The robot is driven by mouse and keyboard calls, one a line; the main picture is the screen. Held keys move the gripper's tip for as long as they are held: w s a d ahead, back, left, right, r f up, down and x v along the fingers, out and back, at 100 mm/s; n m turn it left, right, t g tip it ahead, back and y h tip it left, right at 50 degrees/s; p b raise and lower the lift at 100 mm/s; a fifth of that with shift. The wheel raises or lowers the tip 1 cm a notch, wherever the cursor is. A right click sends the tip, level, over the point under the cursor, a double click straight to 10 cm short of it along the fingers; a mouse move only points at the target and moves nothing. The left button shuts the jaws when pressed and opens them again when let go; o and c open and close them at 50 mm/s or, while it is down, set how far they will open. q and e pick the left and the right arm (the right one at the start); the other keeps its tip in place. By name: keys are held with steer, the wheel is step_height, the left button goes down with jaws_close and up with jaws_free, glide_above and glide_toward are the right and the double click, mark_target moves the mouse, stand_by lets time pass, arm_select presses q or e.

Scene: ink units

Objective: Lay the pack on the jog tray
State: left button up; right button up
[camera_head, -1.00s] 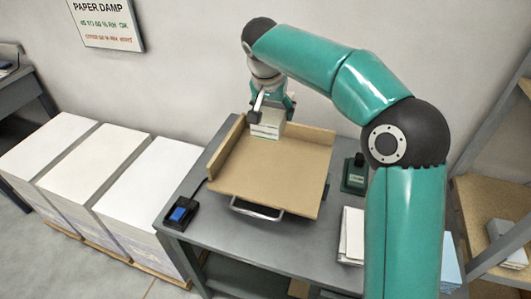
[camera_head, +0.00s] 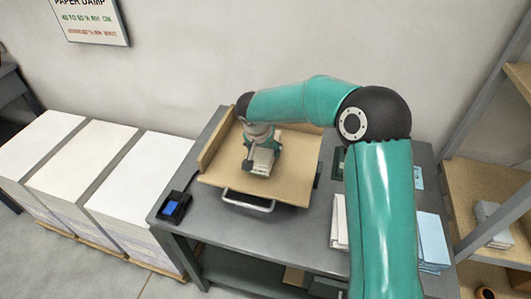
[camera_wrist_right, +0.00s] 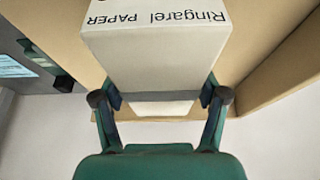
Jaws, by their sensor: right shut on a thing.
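The pack (camera_head: 262,168) is a pale box, with "Ringarel PAPER" printed on it in the right wrist view (camera_wrist_right: 155,55). My right gripper (camera_wrist_right: 160,98) is shut on it, one finger on each side. In the head view my right gripper (camera_head: 262,150) is over the middle of the jog tray, partly covering the pack. The jog tray (camera_head: 225,177) is a tan board with raised walls, one along its left side, and a metal handle in front. I cannot tell whether the pack touches the tray floor. My left gripper is not in view.
The tray stands on a grey table (camera_head: 285,228). A small device with a blue screen (camera_head: 172,208) sits at its front left. White and light-blue paper stacks (camera_head: 432,240) lie at the right. Tall paper stacks (camera_head: 140,180) stand left of the table; a shelf (camera_head: 490,190) stands right.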

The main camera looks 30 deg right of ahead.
step_height(320, 180, down, 3)
steer(key=shift+r, duration=0.2)
steer(key=o, duration=1.1)
steer(key=shift+f, duration=0.1)
steer(key=o, duration=0.4)
